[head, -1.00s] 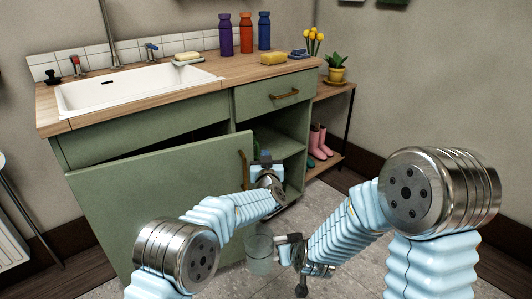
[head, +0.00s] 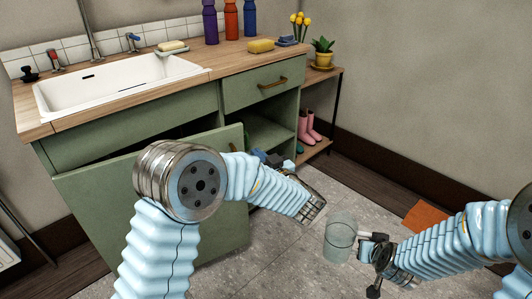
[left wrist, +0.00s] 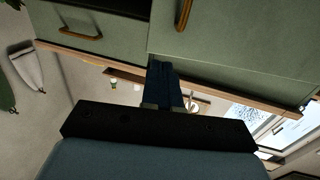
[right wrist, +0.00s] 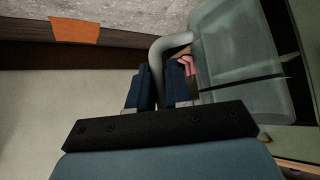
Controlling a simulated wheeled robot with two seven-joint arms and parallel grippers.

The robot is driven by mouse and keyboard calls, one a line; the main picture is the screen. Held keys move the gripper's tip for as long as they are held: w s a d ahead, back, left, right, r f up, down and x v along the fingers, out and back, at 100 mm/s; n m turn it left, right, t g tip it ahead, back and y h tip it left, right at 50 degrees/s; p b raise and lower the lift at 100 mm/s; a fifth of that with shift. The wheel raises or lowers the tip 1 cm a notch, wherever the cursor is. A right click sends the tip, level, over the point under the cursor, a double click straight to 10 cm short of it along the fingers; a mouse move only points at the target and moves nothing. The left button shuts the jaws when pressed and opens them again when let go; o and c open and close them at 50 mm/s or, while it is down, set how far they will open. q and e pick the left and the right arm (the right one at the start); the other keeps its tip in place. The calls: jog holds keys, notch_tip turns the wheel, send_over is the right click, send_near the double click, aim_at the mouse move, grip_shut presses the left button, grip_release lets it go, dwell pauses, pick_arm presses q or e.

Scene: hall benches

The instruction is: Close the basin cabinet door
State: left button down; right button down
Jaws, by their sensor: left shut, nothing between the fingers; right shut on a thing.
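The green basin cabinet door (head: 85,200) stands ajar under the sink, its free edge swung out from the cabinet front. My left arm hides part of it. My left gripper (head: 261,155) is shut and empty, just right of the door's free edge, partly hidden by my forearm. In the left wrist view its shut fingers (left wrist: 165,85) point at the cabinet front, with the door (left wrist: 250,50) and its handle (left wrist: 196,14) to the right; I cannot tell if they touch. My right gripper (head: 372,238) is shut on the handle of a translucent mug (head: 340,240), also in the right wrist view (right wrist: 240,70).
The drawer (head: 265,84) beside the door is closed; open shelves lie below it. The wooden counter (head: 225,66) holds the white basin (head: 115,82), a yellow sponge (head: 261,46) and bottles. A side shelf with pink boots (head: 309,127) stands right. Tiled floor before the cabinet is clear.

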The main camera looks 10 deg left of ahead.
aim_at(237, 134)
pick_arm(q)
jog(key=p+x, duration=0.1)
jog(key=x, duration=1)
jog(key=shift+w, duration=0.1)
pick_arm(e)
jog(key=shift+r, duration=0.5)
pick_arm(q)
jog(key=shift+r, duration=0.1)
pick_arm(e)
jog(key=shift+a, duration=0.1)
